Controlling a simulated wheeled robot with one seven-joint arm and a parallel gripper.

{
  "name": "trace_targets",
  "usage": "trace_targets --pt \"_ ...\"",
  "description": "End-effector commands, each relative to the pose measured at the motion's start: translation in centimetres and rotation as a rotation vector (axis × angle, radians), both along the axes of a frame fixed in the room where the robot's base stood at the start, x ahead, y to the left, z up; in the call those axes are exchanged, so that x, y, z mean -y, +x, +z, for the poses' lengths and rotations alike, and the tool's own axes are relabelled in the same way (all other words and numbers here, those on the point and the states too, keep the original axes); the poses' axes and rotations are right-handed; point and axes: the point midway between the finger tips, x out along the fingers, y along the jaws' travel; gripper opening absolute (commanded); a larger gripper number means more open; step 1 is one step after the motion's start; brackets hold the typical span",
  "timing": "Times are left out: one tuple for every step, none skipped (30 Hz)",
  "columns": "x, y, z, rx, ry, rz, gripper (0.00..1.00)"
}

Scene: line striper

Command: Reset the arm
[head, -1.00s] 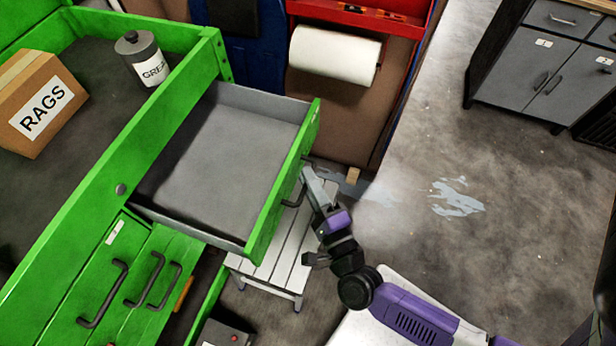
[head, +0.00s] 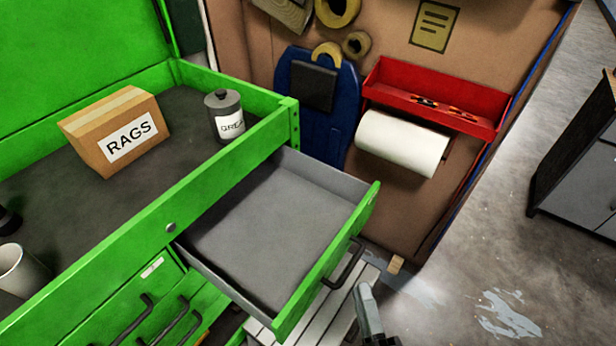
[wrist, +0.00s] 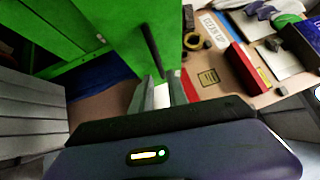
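My gripper (head: 366,308) is at the bottom of the head view, to the right of and below the black handle (head: 344,266) of the open green drawer (head: 325,262). Its grey fingers point up in the picture and look apart from the handle. In the wrist view, the two fingers (wrist: 163,92) stand apart with a narrow gap and nothing held between them. A dark bar, apparently the handle (wrist: 152,48), shows just beyond the fingertips there. Most of my arm is out of the head view.
The drawer is empty and juts out over a slatted grey stool (head: 330,322). On the green bench stand a RAGS box (head: 115,130) and a grease can (head: 225,115). A paper roll (head: 402,143) and red tray (head: 435,97) hang behind.

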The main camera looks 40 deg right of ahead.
Motion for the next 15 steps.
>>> trace_targets --pt "0.0 0.0 0.0 0.000 0.000 0.000 0.20" --pt "0.0 0.0 0.0 0.000 0.000 0.000 0.20" --pt "0.0 0.0 0.0 0.000 0.000 0.000 0.20" --pt "0.0 0.0 0.0 0.000 -0.001 0.001 0.20" --pt "0.0 0.0 0.0 -0.003 -0.005 0.002 0.20" --pt "-0.1 -0.2 0.2 -0.012 -0.018 0.008 0.20" --pt "-0.3 -0.4 0.3 -0.022 -0.036 0.014 0.20" --pt "-0.4 -0.7 0.7 -0.036 -0.064 0.023 0.20" --pt "-0.8 -1.1 1.1 -0.065 -0.113 0.042 0.20" --pt "-1.1 -1.6 1.6 -0.089 -0.161 0.058 0.20" --pt "-1.4 -2.1 2.1 -0.120 -0.219 0.078 0.20" --pt "-2.0 -2.8 2.9 -0.166 -0.310 0.109 0.20" --pt "-2.5 -3.4 3.5 -0.204 -0.388 0.134 0.20" --pt "-2.9 -4.1 4.1 -0.244 -0.470 0.159 0.20" --pt "-3.5 -5.0 4.9 -0.301 -0.587 0.196 0.20"
